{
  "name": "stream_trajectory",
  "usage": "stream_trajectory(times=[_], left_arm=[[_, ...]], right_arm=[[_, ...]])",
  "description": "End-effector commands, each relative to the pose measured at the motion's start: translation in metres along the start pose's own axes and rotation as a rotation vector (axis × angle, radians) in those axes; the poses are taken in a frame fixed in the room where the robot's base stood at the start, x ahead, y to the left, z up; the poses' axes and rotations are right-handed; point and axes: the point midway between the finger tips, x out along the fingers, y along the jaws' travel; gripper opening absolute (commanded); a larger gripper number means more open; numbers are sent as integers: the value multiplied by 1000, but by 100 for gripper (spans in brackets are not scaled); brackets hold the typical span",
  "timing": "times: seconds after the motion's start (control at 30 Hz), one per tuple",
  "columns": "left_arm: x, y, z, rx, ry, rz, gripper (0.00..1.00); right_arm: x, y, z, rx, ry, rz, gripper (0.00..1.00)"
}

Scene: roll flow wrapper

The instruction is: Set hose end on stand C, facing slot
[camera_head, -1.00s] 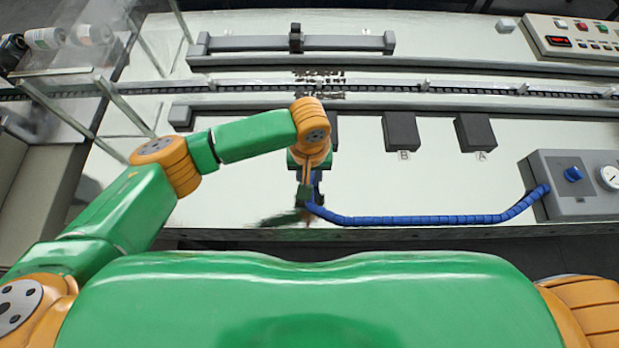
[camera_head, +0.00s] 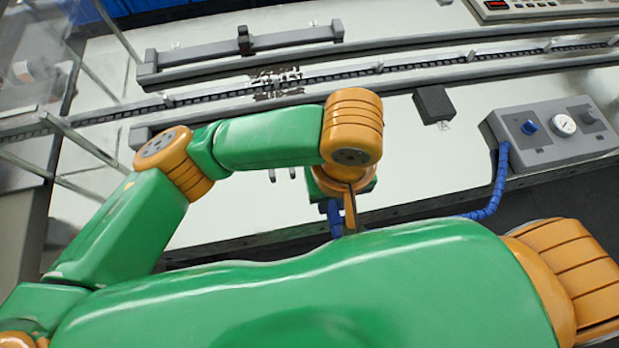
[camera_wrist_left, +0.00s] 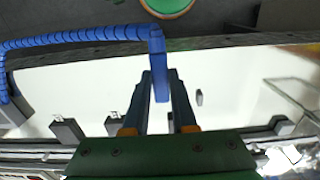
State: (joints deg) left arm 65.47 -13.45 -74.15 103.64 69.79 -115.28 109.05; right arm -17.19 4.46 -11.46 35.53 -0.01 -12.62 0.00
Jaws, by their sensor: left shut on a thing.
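My left gripper (camera_head: 342,218) is in front of the table's near edge, largely hidden by its own wrist and my body. In the left wrist view, its two fingers (camera_wrist_left: 160,78) are shut on the blue hose end (camera_wrist_left: 161,88). A bit of blue also shows beside the gripper in the head view (camera_head: 333,214). The segmented blue hose (camera_wrist_left: 75,37) runs from the hose end to the left. Stand A (camera_head: 433,104) is a dark block on the table. Stands B and C are hidden behind my left arm in the head view. My right gripper is out of view.
A grey box (camera_head: 555,140) with a blue knob and a gauge sits at the table's right, where the hose attaches. A rail conveyor (camera_head: 400,70) runs along the back. The white table (camera_head: 240,215) is clear left of the gripper. Clear panels stand at the left.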

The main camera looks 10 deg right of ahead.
Motion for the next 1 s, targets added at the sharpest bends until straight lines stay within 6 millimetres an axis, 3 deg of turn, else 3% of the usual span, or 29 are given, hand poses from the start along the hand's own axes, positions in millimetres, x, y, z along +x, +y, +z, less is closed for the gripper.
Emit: stream_trajectory(times=[0.37,0.8,1.0], left_arm=[[0,3,5,-2,-1,-1,0],[56,3,4,-2,-2,0,0],[59,3,4,-1,-1,0,0]], right_arm=[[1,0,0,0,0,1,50],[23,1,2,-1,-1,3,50],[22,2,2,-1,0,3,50]])
